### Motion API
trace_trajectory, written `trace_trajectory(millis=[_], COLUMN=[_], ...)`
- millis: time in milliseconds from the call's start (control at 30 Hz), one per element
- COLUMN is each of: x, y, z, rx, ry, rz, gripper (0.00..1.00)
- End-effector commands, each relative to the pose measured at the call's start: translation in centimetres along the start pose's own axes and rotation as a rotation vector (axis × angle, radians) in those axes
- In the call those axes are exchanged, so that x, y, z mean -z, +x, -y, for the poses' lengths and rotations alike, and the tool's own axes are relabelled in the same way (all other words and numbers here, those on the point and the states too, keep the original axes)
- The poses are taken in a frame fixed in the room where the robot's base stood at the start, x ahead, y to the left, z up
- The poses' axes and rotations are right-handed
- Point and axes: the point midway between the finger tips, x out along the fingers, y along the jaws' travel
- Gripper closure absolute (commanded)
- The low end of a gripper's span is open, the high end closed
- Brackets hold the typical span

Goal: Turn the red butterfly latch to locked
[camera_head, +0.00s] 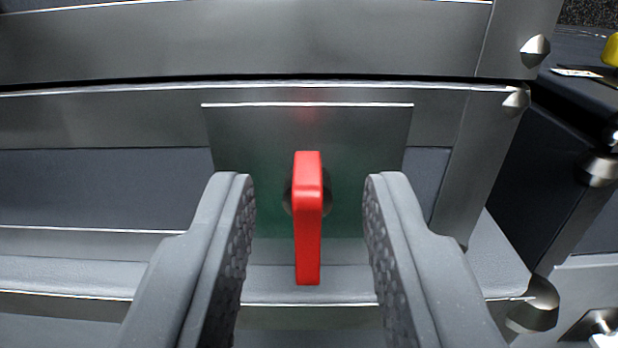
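The red butterfly latch (307,220) stands upright, with its long side vertical in the picture. It sits in front of a dark round hub on a grey metal plate (260,130) on the front of a case. My gripper (308,190) is open. One grey finger is on each side of the latch, with a clear gap left and right, and neither finger touches it. The textured inner pads face the latch. The lower parts of the fingers run out of the bottom of the picture.
The case has metal edge rails (90,125) and rounded metal corners (535,48). A second dark case (565,150) stands at the right, with a yellow object (611,50) partly in view on top. A grey ledge (70,275) runs below the plate.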

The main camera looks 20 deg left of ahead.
Motion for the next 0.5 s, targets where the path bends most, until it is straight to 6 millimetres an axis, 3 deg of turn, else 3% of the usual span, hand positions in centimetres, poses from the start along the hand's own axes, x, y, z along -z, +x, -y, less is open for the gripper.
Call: trace_trajectory(millis=[333, 367, 467, 500], x=[0.01, 0.02, 0.02, 0.01], y=[0.27, 0.27, 0.27, 0.26], z=[-0.04, -0.04, -0.05, -0.06], rx=[0.000, 0.000, -0.001, -0.001], ry=[0.000, 0.000, 0.000, 0.000], rz=[0.000, 0.000, 0.000, 0.000], gripper=[0.71, 0.74, 1.00, 1.00])
